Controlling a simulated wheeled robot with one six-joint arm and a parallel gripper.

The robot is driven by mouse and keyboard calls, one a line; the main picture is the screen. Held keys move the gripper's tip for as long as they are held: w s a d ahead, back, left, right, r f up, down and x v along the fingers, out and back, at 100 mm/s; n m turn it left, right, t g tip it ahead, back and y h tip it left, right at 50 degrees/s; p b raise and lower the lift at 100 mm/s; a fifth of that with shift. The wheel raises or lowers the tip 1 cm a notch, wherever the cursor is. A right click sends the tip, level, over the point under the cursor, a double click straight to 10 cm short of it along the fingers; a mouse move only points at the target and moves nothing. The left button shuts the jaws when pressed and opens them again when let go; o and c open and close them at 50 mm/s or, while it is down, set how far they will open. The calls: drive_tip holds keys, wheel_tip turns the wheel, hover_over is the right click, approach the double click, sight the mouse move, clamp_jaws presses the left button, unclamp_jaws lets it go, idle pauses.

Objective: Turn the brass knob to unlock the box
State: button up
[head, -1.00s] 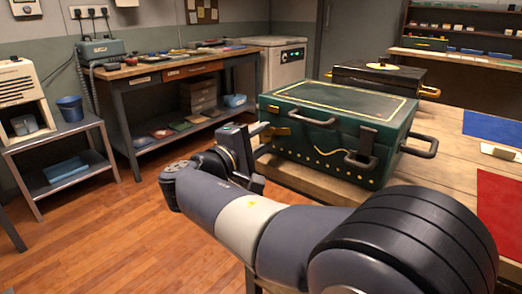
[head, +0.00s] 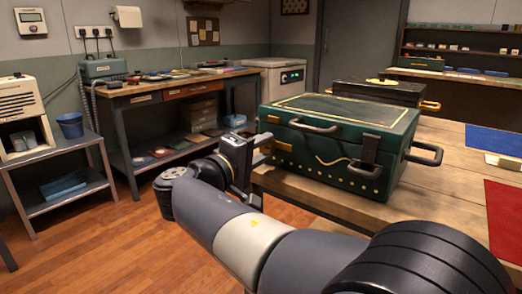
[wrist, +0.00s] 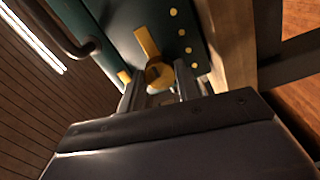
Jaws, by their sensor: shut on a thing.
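The dark green box (head: 330,158) with gold trim stands closed on the wooden table. My gripper (head: 254,150) is at the left end of its front face in the head view. In the wrist view, the brass knob (wrist: 159,76) sits between the two fingertips of my gripper (wrist: 158,88), and the fingers are shut on it. A flat brass piece (wrist: 147,42) lies just above the knob on the green face. The knob is hidden in the head view, and its lower part is covered by the gripper in the wrist view.
A dark handle (head: 315,126) and a dark latch (head: 370,150) stick out from the box front; another handle (head: 426,155) is at its right end. A black case (head: 375,91) stands behind.

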drive_tip(key=o, duration=1)
drive_tip(key=shift+p+v, duration=1.7)
drive_tip(key=shift+v, duration=3.7)
